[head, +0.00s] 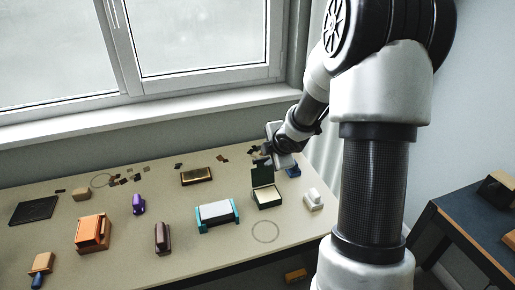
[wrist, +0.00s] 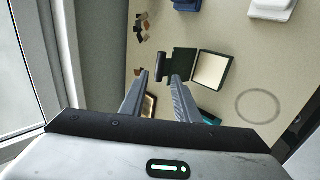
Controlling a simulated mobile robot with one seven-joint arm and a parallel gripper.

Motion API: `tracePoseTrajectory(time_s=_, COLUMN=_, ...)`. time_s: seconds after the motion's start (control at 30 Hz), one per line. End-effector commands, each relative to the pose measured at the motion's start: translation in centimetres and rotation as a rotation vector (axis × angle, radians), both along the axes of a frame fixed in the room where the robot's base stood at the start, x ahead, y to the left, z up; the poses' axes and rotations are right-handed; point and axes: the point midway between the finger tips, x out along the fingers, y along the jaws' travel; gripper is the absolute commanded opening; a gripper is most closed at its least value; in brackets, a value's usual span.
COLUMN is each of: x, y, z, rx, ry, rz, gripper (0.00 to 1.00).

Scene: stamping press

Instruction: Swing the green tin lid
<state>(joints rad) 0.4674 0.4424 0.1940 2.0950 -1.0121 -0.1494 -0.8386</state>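The green tin (head: 267,205) stands open on the table, its cream inside showing. Its dark green lid (head: 262,176) stands raised at the tin's back edge. In the wrist view the tin (wrist: 222,84) lies right of the lid (wrist: 184,62), and a dark tab (wrist: 160,68) sticks out from the lid's left side. My gripper (wrist: 158,76) is open, its two fingers apart on either side of the tab's lower end in the picture. Whether they touch it I cannot tell. In the head view my gripper (head: 265,158) is just above and behind the lid, its fingertips hard to make out.
A white-and-teal press-like block (head: 216,214) stands left of the tin. A white object (head: 313,199) and a blue one (head: 293,171) stand to its right. A gold-topped box (head: 196,176) is behind left. A drawn ring (head: 265,232) marks clear table in front.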

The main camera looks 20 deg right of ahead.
Motion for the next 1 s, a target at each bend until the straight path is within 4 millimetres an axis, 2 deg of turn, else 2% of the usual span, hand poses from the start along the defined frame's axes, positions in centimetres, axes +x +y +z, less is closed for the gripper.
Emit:
tracePoseTrajectory(time_s=0.17, x=1.1, y=0.0, z=-1.5, rx=0.001, ry=-0.001, rz=0.001, gripper=0.29)
tracePoseTrajectory(time_s=0.6, x=5.4, y=0.0, z=-6.5, rx=0.001, ry=0.001, rz=-0.002, gripper=0.29)
tracePoseTrajectory(time_s=0.63, x=5.2, y=0.0, z=-5.9, rx=0.000, ry=-0.001, rz=-0.003, gripper=0.26)
tracePoseTrajectory(time_s=0.77, x=5.2, y=0.0, z=-5.9, rx=0.001, ry=0.000, rz=-0.003, gripper=0.06)
tracePoseTrajectory(time_s=1.0, x=4.7, y=0.0, z=-5.8, rx=0.003, ry=-0.001, rz=-0.002, gripper=0.06)
